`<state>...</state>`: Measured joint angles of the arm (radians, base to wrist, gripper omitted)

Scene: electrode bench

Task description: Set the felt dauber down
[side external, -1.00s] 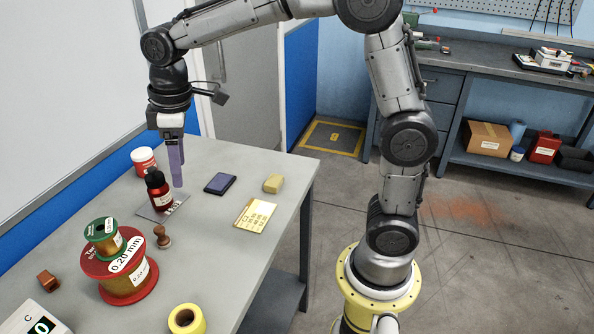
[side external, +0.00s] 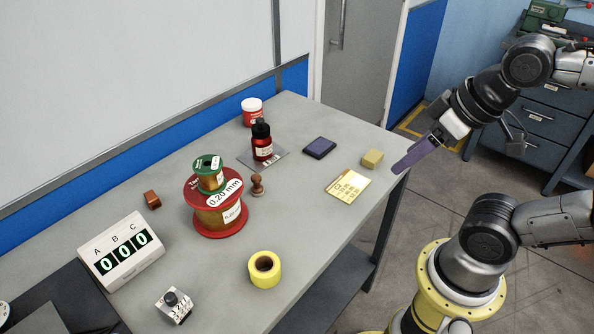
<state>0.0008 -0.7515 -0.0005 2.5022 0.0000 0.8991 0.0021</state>
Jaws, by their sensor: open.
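A dark red bottle with a black cap (side external: 262,143) stands upright on a thin grey metal plate (side external: 279,158) toward the back of the bench. A small brown knobbed piece, like a wooden-handled stamp or dauber (side external: 257,187), stands beside the large red spool. I cannot tell for certain which of these is the felt dauber. My gripper (side external: 402,168) is at the right, near the bench's right edge, with its purple fingers pointing down and left. They overlap edge-on in this view. My gripper is open, no object shows in it, and it is clear of both pieces.
A dark blue pad (side external: 319,147), a tan block (side external: 371,159) and a yellow printed card (side external: 347,185) lie on the right. A red spool (side external: 220,222) carries a smaller green spool (side external: 209,172). A red-and-white jar (side external: 252,111) stands behind. Yellow tape (side external: 264,268) lies in front.

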